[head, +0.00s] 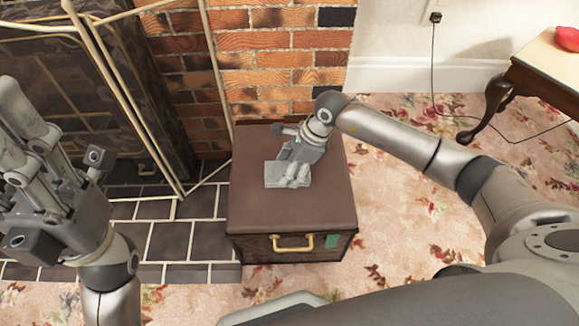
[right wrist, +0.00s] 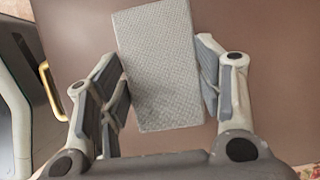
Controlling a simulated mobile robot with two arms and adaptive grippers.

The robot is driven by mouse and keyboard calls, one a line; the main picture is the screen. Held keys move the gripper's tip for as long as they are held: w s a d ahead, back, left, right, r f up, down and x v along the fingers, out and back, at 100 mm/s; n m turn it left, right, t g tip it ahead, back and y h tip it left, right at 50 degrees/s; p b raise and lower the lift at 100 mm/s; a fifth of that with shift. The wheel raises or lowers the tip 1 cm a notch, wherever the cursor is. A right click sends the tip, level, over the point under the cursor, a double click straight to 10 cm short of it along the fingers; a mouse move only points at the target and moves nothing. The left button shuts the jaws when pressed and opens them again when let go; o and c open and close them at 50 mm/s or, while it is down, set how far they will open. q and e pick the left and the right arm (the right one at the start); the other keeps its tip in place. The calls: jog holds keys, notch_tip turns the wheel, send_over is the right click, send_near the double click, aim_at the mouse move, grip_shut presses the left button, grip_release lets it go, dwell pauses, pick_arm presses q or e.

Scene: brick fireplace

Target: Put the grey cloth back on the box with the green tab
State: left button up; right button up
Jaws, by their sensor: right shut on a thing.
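The grey cloth (head: 274,176) is a small folded rectangle with a woven texture over the brown top of the box (head: 320,205). It also shows between the fingers in the right wrist view (right wrist: 160,70). My right gripper (head: 292,168) is shut on the cloth, one finger at each long side. Whether the cloth touches the lid or hangs just above it I cannot tell. The green tab (head: 332,241) is on the box's front, right of a brass handle (head: 293,243). My left gripper (head: 40,130) is open and empty at the far left, away from the box.
A brick fireplace with a gold-framed screen (head: 128,98) stands left of and behind the box. Dark hearth tiles (head: 170,242) lie to the box's left. A wooden table (head: 545,68) with a red object (head: 568,38) stands at the right. Floral carpet (head: 395,245) is clear right of the box.

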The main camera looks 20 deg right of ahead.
jog(key=o, duration=0.9)
